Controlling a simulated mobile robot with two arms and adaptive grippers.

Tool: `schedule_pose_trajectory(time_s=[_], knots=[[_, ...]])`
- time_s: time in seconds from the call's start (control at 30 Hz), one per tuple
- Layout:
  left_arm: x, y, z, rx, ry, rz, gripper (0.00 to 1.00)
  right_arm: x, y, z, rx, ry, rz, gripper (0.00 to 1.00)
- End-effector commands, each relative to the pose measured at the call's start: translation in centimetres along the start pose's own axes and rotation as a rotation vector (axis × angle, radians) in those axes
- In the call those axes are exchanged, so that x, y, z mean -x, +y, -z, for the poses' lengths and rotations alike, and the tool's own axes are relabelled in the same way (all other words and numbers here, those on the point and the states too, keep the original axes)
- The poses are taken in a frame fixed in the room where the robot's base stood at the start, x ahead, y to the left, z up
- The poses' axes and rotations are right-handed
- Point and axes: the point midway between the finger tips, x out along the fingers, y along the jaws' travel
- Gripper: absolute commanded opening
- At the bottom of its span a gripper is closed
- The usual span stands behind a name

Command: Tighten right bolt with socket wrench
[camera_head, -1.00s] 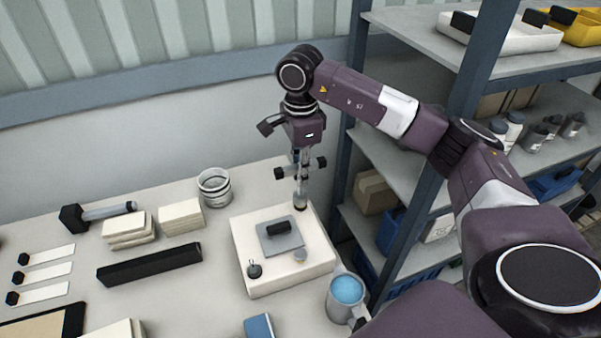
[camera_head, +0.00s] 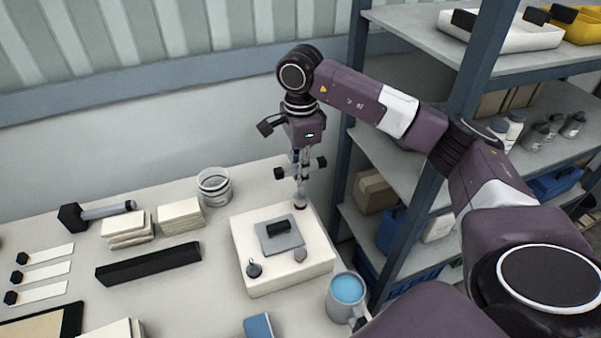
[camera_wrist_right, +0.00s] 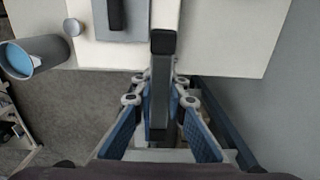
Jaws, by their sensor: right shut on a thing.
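A pale block (camera_head: 300,275) on the bench carries a grey plate (camera_head: 268,244) with a black handle. My right gripper (camera_head: 301,174) points down over the block's back right corner, shut on the upright socket wrench (camera_head: 300,195). The wrench's lower end is at that corner; I cannot tell whether it sits on a bolt. In the right wrist view, the wrench's dark bar (camera_wrist_right: 160,105) runs between the fingers. My left gripper is out of view.
A mug with blue contents (camera_head: 347,290) stands right of the block. A ringed jar (camera_head: 214,187), pale stacks (camera_head: 180,216), a black bar (camera_head: 148,264) and a hammer-like tool (camera_head: 98,213) lie left. Blue-framed shelving (camera_head: 398,255) stands close on the right.

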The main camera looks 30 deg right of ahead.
Motion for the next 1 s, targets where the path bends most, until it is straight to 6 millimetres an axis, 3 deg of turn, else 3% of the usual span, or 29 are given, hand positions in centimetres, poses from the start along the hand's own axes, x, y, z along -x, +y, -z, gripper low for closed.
schedule_pose_trajectory(time_s=[0.5, 0.77, 1.0], knots=[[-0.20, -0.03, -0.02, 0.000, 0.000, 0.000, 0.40, -0.10, -0.03, 0.00, -0.004, -0.001, 0.001, 0.00], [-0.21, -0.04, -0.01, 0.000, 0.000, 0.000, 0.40, -0.21, -0.04, -0.01, -0.185, -0.001, 0.001, 0.00], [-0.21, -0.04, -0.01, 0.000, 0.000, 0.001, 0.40, -0.22, -0.04, -0.01, -0.202, -0.001, 0.001, 0.00]])
